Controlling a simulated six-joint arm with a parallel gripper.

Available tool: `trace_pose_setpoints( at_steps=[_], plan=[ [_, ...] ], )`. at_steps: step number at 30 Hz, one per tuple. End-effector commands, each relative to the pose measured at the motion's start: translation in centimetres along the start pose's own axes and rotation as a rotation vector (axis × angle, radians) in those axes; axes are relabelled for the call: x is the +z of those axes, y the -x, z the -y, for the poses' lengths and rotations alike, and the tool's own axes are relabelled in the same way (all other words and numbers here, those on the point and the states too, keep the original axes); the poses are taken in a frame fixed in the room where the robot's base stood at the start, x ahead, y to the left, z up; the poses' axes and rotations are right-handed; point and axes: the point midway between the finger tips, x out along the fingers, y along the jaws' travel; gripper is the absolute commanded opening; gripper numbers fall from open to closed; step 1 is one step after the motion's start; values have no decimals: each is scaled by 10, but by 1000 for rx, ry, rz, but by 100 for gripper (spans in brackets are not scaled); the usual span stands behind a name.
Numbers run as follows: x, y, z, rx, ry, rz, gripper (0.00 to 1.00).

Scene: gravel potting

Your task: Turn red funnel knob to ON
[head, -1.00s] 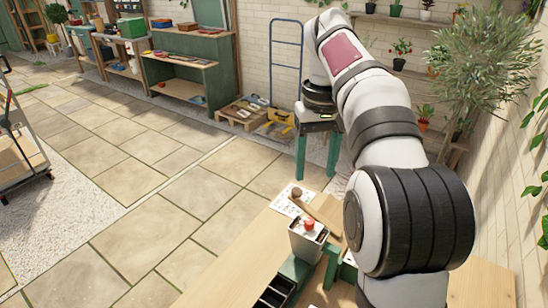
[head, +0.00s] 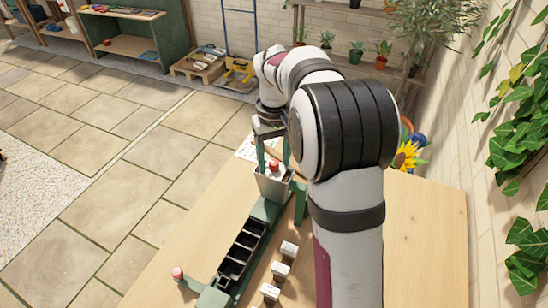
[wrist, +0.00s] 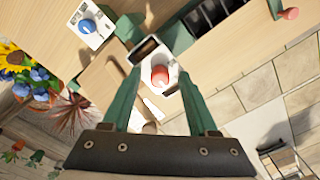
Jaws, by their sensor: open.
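The red funnel knob (head: 274,168) sits on top of the grey-white funnel box (head: 270,186). In the wrist view the round red knob (wrist: 160,75) shows between my two green fingers, a little beyond their tips. My gripper (head: 274,160) is open and points down just above the funnel box; it also shows in the wrist view (wrist: 158,82). Nothing is held. I cannot tell whether the fingertips touch the knob, and no ON mark or pointer can be read.
A green tray with dark compartments (head: 262,211) runs from the funnel. A red-tipped handle (head: 177,272) and three small white blocks (head: 281,270) flank it. Sunflowers (head: 405,156) stand behind.

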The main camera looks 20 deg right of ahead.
Motion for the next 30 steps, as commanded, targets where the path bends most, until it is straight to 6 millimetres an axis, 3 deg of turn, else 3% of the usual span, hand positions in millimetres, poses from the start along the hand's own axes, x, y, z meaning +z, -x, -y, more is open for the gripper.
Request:
trace_pose_setpoints(
  at_steps=[4, 14, 30],
  plan=[
    [0, 0, 0, 0, 0, 0, 58],
    [0, 1, 0, 0, 1, 0, 0],
    [0, 1, 0, 0, 98, 0, 0]
  ],
)
